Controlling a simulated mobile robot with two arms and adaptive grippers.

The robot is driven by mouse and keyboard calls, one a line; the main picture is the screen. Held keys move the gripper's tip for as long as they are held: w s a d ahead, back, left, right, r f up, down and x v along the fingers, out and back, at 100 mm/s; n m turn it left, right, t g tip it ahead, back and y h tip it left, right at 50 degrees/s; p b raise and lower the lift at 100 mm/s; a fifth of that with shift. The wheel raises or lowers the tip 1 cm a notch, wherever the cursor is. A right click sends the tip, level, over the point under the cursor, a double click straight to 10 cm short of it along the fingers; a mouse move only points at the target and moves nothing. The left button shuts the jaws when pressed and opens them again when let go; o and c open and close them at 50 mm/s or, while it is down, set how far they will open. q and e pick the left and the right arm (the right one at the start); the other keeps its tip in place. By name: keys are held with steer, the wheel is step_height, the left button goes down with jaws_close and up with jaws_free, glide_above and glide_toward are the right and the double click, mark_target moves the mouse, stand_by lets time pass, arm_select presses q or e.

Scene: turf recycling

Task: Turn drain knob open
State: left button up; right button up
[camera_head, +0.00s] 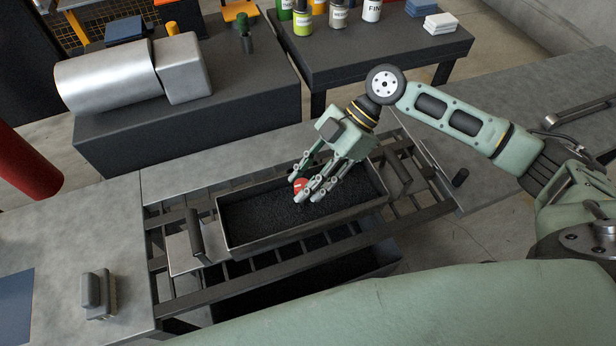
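A small red knob (300,187) with a pale mark shows over the dark tray (228,243), near the tray's middle. I take it to be the drain knob; what it is mounted on is hidden. The rectangular tray has a metal rim and holds black granular material. My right gripper (303,189) reaches down from the upper right, its fingers on either side of the red knob. I cannot tell whether the fingers press on it or stand just clear. My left gripper is not in view.
The tray sits on a dark rail frame (168,308) with upright handles (196,236) at its sides. A grey block (97,294) lies on the left counter. A metal cylinder machine (108,82) and a table with bottles (303,20) stand behind.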

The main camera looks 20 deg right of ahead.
steer(key=shift+d+r, duration=0.1)
steer(key=shift+d, duration=0.05)
steer(key=v, duration=1.1)
steer(key=shift+w+d+r, duration=0.1)
steer(key=shift+d+r, duration=0.1)
steer(key=shift+r, duration=0.1)
steer(key=shift+f, duration=0.1)
